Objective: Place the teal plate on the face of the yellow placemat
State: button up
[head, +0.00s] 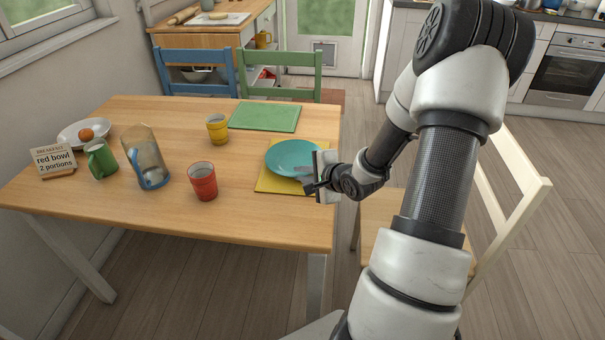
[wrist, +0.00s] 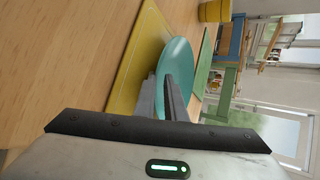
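The teal plate (head: 292,155) is over the yellow placemat (head: 277,185) near the right edge of the table. My gripper (head: 306,178) reaches in from the right at the plate's near right rim. In the wrist view, the two grey fingers (wrist: 165,88) are close together on either side of the rim of the plate (wrist: 176,57). The yellow placemat (wrist: 138,62) shows beside and behind the plate there. I cannot tell whether the plate's underside touches the placemat or is just above it.
A green placemat (head: 265,117) lies behind. A yellow cup (head: 217,130), red cup (head: 203,182), glass jug (head: 143,155), green mug (head: 101,158), white bowl (head: 70,136) and sign (head: 54,160) stand to the left. The table's front middle is clear.

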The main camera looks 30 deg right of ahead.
jog(key=shift+s+d+r, duration=0.1)
jog(key=shift+s+r, duration=0.2)
jog(key=shift+r, duration=0.1)
jog(key=p+v, duration=0.5)
jog(key=v, duration=0.6)
jog(key=shift+s, duration=0.15)
